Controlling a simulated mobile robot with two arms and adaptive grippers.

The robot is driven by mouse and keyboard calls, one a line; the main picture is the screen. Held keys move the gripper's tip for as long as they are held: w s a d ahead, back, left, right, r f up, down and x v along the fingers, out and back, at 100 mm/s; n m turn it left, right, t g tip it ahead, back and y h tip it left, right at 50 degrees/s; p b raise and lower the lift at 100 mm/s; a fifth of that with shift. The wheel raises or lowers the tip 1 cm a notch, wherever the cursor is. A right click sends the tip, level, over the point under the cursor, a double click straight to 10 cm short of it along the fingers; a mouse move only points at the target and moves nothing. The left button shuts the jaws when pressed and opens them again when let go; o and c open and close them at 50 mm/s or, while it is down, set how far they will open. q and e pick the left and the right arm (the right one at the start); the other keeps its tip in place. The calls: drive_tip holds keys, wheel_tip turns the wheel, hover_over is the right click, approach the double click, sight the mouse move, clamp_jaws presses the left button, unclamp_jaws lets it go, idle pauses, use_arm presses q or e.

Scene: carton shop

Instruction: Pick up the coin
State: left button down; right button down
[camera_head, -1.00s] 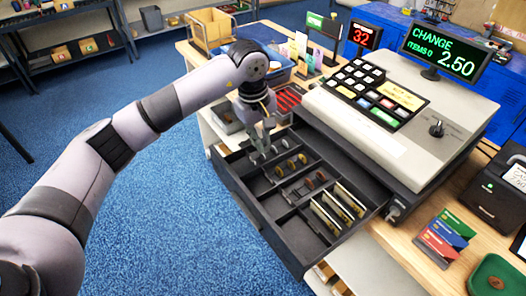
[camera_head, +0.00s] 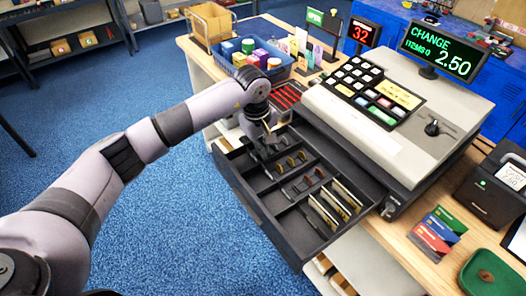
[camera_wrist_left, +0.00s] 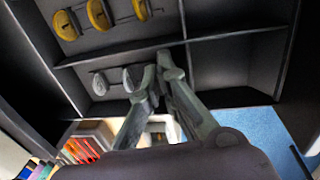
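Silver coins (camera_wrist_left: 100,83) stand on edge in a compartment of the open black cash drawer (camera_head: 253,205). My left gripper (camera_wrist_left: 159,70) reaches into this compartment with its fingertips close together beside a second silver coin (camera_wrist_left: 130,80). Whether a coin sits between the fingertips is hidden. In the head view my left gripper (camera_head: 268,141) is low at the drawer's far left end. Gold-coloured coins (camera_wrist_left: 98,14) stand in the neighbouring compartment, and darker copper-coloured coins (camera_head: 308,182) stand in another. My right gripper is not in view.
The register (camera_head: 385,135) stands behind the drawer. Upright dividers and flat pieces (camera_head: 330,208) fill the drawer's nearer end. A blue bin (camera_head: 278,74) of goods stands beyond the arm. A green dish (camera_head: 470,268) holds a brown round piece at the right. Blue carpet is clear at left.

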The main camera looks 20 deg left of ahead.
use_arm(q)
drive_tip(key=shift+r, duration=0.2)
drive_tip(key=shift+r, duration=0.3)
wheel_tip(320, 180, up, 19)
drive_tip(key=b, duration=0.4)
drive_tip(key=shift+b, duration=0.3)
